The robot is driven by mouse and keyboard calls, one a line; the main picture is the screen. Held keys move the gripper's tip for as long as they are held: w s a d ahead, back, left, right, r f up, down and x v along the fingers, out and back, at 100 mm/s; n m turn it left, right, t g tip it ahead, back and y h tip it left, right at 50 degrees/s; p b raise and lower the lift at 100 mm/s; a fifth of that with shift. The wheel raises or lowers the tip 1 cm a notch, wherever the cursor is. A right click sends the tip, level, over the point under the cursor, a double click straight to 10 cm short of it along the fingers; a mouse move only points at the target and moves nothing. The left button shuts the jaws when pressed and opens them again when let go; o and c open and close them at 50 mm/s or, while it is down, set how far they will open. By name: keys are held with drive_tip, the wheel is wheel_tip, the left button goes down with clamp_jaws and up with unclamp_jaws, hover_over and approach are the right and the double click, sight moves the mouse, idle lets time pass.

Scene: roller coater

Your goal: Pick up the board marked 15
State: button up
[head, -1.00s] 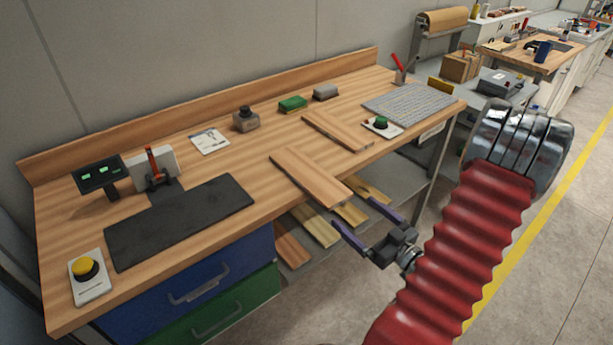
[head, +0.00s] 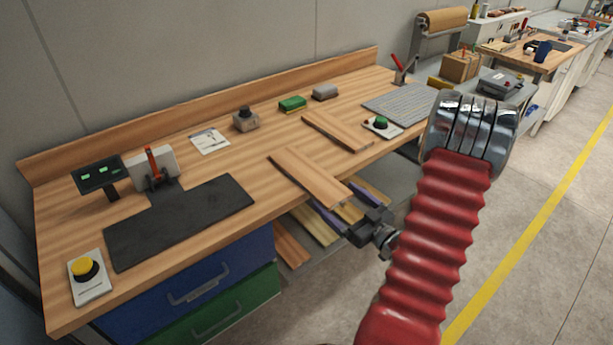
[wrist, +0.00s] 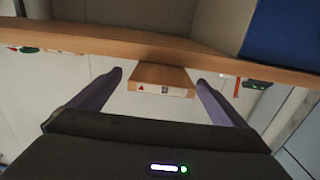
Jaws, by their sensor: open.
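A wooden board (head: 306,177) lies on the bench top with its near end over the front edge. In the wrist view the end of a board (wrist: 160,73) juts past the bench edge, bearing a white label with a red mark; I cannot read a number. My gripper (head: 331,195) is open at the near end of this board. In the wrist view its two fingers (wrist: 160,78) stand apart, one on each side of the board end, with gaps to it. A second board (head: 337,131) lies farther back on the bench.
Several boards (head: 292,245) lie on a shelf below the bench top. A blue drawer (head: 205,285) is left of my gripper. A green button box (head: 381,125) and grey mat (head: 407,103) are at the right. Open floor (head: 520,270) lies to the right.

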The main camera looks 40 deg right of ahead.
sight(327, 188)
drive_tip(key=shift+w+a, duration=0.15)
drive_tip(key=shift+w, duration=2.45)
drive_tip(key=shift+c, duration=0.3)
drive_tip(key=c, duration=1.4)
drive_tip(key=shift+r, duration=0.2)
drive_tip(key=shift+r, duration=4.85)
